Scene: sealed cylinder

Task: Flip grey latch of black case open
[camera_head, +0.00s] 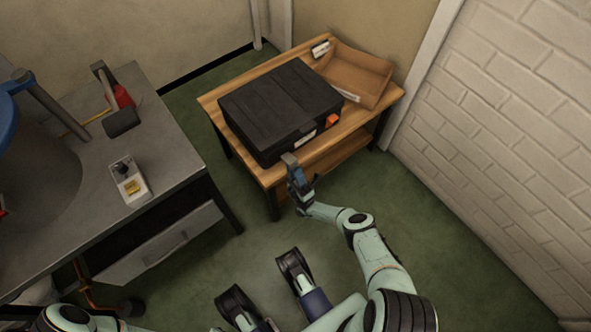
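The black case (279,104) lies closed on the wooden table, its front side facing my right arm. On that front side I see an orange latch (333,120) to the right and a pale plate or label (305,139) near the middle. I cannot make out the grey latch for certain; the left part of the front is partly covered by my gripper. My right gripper (291,163) is at the front left part of the case, very close to it; contact is unclear. Its fingers are too small to tell open from shut. My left gripper is out of view.
A cardboard tray (362,73) stands behind the case on the wooden table (207,99). A grey workbench (165,160) on the left holds a mallet (121,122) and a small switch box (130,180). A brick wall (500,130) closes the right side. Green floor (400,250) is free between.

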